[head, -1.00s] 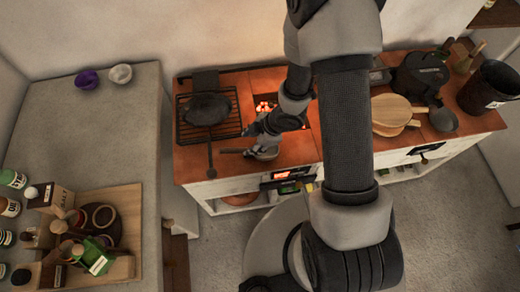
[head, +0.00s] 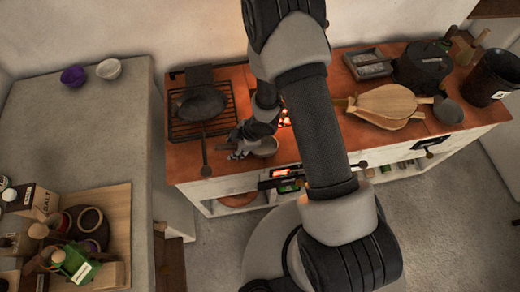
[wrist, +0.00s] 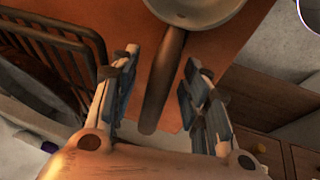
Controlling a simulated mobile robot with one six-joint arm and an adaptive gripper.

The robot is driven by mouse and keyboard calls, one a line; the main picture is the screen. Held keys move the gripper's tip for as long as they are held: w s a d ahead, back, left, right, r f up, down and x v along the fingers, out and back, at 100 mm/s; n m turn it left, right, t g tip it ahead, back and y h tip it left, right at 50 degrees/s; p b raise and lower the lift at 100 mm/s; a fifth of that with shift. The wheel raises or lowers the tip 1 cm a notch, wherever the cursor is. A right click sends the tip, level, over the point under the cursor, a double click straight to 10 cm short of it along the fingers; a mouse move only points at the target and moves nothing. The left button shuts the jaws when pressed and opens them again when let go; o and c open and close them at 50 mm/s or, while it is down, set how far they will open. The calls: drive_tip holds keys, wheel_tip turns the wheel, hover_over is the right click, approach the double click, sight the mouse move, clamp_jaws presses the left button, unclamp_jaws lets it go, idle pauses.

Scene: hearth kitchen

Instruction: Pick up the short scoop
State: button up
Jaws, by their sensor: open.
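The short scoop (wrist: 195,10) has a round grey bowl at the top of the wrist view, and its dark brown handle points down toward my wrist. In the head view its bowl (head: 266,147) shows at the front of the brick-red hearth top. My gripper (wrist: 160,62) is open, with one finger on each side of the handle and a gap visible on both sides. In the head view my gripper (head: 240,150) is just left of the bowl and hides most of the handle.
A dark pan (head: 202,103) sits on a black grill rack (head: 229,118) to the left, its long handle reaching the front. Glowing coals (head: 284,116) lie behind. Wooden bellows (head: 385,104) and a black pot (head: 420,68) are to the right.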

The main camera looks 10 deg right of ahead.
sight(236, 145)
drive_tip(key=shift+r, duration=0.1)
clamp_jaws()
idle(0.4)
wheel_tip(236, 145, up, 10)
drive_tip(key=p, duration=0.5)
